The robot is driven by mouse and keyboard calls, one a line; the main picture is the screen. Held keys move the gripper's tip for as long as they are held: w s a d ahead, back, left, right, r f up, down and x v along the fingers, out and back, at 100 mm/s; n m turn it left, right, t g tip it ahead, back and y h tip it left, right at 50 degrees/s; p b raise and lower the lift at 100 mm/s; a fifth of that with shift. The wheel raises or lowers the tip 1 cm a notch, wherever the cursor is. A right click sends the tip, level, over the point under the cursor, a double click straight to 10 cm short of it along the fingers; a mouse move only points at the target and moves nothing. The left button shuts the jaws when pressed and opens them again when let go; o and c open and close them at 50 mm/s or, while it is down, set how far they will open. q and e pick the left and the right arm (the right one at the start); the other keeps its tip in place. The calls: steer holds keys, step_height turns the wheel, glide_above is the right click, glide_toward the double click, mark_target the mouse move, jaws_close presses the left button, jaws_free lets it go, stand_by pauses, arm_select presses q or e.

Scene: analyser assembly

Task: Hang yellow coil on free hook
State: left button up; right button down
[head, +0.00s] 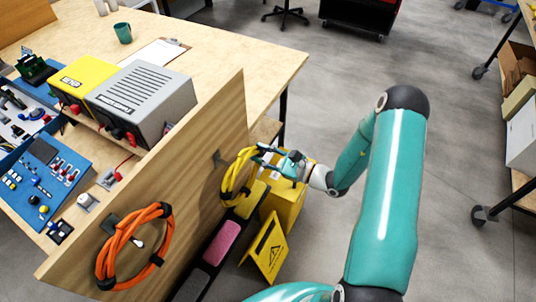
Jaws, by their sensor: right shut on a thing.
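The yellow coil (236,178) hangs from my right gripper (268,157), which is shut on its upper right part. The coil is close to the wooden panel (190,150), just right of and a little below the free hook (217,158). The hook shows as a small grey mount with nothing on it. I cannot tell whether the coil touches the panel. An orange coil (164,240) hangs on the other hook (113,222), nearer on the same panel. My left gripper is out of view.
Below the panel are a dark trough with a pink block (221,243), a yellow bin (286,205) and a yellow warning sign (268,250). The workbench (240,60) behind the panel holds yellow and grey devices (150,100). Open floor lies right.

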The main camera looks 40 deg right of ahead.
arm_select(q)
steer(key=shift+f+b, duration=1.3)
arm_select(e)
steer(key=shift+w+a+f, duration=0.3)
steer(key=shift+w+f, duration=0.15)
steer(key=shift+w, duration=0.3)
steer(key=shift+w+a+f, duration=0.3)
steer(key=shift+w+f, duration=0.2)
steer(key=shift+w, duration=0.25)
steer(key=shift+w+a+f, duration=0.3)
steer(key=shift+w+f, duration=0.15)
steer(key=shift+w, duration=0.3)
steer(key=shift+f, duration=0.1)
